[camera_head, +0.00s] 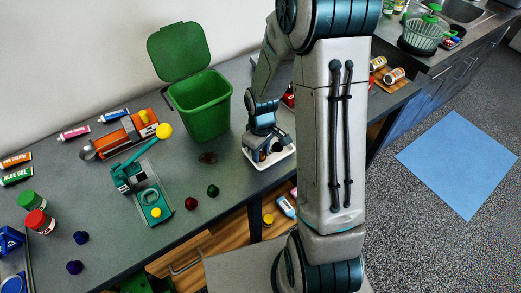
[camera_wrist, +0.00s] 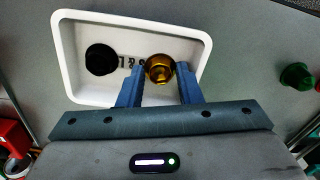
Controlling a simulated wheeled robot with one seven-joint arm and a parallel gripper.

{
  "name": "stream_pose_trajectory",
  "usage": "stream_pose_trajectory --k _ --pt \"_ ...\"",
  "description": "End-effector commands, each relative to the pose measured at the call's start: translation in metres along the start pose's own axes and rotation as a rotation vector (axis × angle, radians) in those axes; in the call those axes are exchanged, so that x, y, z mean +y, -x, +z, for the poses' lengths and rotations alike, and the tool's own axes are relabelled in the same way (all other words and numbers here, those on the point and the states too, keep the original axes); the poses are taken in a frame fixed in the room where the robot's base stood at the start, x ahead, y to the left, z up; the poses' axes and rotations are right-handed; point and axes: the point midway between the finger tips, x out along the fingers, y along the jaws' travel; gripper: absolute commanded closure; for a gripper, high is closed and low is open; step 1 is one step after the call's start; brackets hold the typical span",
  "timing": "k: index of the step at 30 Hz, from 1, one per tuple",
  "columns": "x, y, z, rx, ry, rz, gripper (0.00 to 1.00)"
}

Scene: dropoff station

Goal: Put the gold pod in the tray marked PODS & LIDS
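The gold pod (camera_wrist: 159,69) is between the fingertips of my gripper (camera_wrist: 160,75) in the wrist view, with a finger close against each side. It is over or inside the white tray (camera_wrist: 75,85), near the rim; I cannot tell whether it touches the floor. Dark lettering shows on the tray floor, partly hidden by the pod and a finger. A dark round piece (camera_wrist: 101,59) lies in the tray to the left. In the head view my gripper (camera_head: 268,151) is down at the white tray (camera_head: 285,154), hiding most of it and the pod.
A green bin (camera_head: 203,105) with its lid up stands behind the tray. A teal machine (camera_head: 140,190) and an orange one (camera_head: 125,135) stand to the left. A red pod (camera_head: 190,204) and a green pod (camera_head: 213,191) lie near the counter's front edge.

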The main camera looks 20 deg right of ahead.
Motion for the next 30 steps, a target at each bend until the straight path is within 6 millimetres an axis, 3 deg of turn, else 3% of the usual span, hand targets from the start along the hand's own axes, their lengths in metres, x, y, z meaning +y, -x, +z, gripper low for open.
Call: stream_pose_trajectory --k 11,30 --pt "0.001 0.007 0.000 0.002 -0.001 0.002 0.69" --pt "0.001 0.114 0.000 0.002 -0.001 0.002 0.69"
